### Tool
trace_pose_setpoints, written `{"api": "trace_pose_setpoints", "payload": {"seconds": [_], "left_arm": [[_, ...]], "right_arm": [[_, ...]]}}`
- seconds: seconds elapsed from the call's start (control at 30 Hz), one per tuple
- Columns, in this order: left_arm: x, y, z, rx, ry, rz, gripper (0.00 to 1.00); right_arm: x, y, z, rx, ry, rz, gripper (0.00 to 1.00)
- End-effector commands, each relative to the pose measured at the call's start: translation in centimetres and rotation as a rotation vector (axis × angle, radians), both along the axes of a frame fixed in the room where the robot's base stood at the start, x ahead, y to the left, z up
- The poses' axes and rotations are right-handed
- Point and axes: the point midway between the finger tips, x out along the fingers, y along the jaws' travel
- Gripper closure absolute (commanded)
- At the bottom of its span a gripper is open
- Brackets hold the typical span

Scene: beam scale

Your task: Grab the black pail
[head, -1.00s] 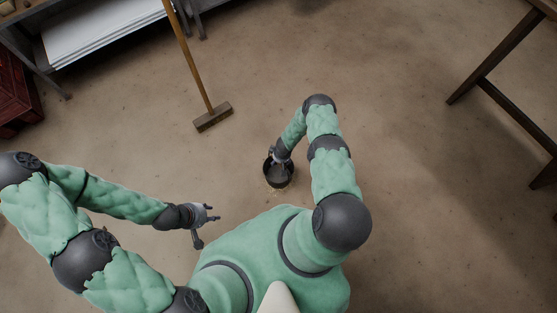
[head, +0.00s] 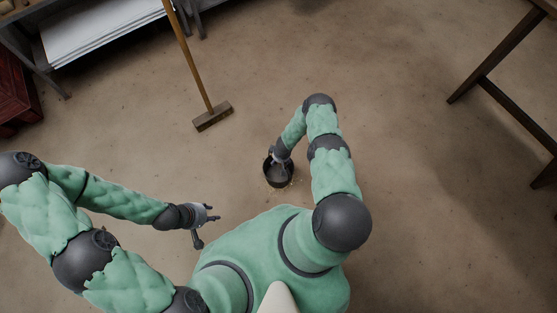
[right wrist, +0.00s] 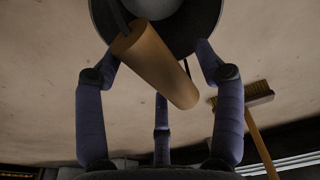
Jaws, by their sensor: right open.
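The black pail (head: 267,174) stands on the floor in front of me, right of the broom in the head view. Its dark round body (right wrist: 207,32) fills the top middle of the right wrist view. A brown cylindrical handle grip (right wrist: 155,65) on a thin dark bail lies tilted across the space between my right fingers. My right gripper (head: 280,161) is at the pail's top in the head view. In the right wrist view its fingers (right wrist: 160,82) are spread to either side of the grip, open. My left gripper (head: 207,220) is open and empty, away from the pail.
A broom (head: 212,117) with a wooden handle stands on the floor beyond the pail. A shelf unit (head: 95,30) and a red crate (head: 15,95) are at upper left. A dark wooden trestle (head: 510,110) is at right.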

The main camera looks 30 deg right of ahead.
Motion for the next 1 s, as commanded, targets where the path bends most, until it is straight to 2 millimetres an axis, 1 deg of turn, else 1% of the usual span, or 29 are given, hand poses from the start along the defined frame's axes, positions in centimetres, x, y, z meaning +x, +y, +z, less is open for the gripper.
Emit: {"api": "trace_pose_setpoints", "payload": {"seconds": [0.53,0.87,0.97,1.0], "left_arm": [[-0.01,-0.01,-0.76,0.0,0.0,0.0,0.6],[0.0,0.0,-0.8,0.0,0.0,0.0,0.6],[-0.01,0.0,-0.8,0.0,0.0,0.0,0.6],[-0.01,0.0,-0.8,0.0,0.0,0.0,0.6]], "right_arm": [[-0.04,0.04,-0.31,0.001,0.0,0.001,0.31],[-0.02,0.04,-0.28,0.0,0.0,0.001,0.31],[-0.02,0.03,-0.28,0.0,0.0,0.001,0.56],[-0.02,0.03,-0.29,0.0,0.0,0.001,0.67]]}}
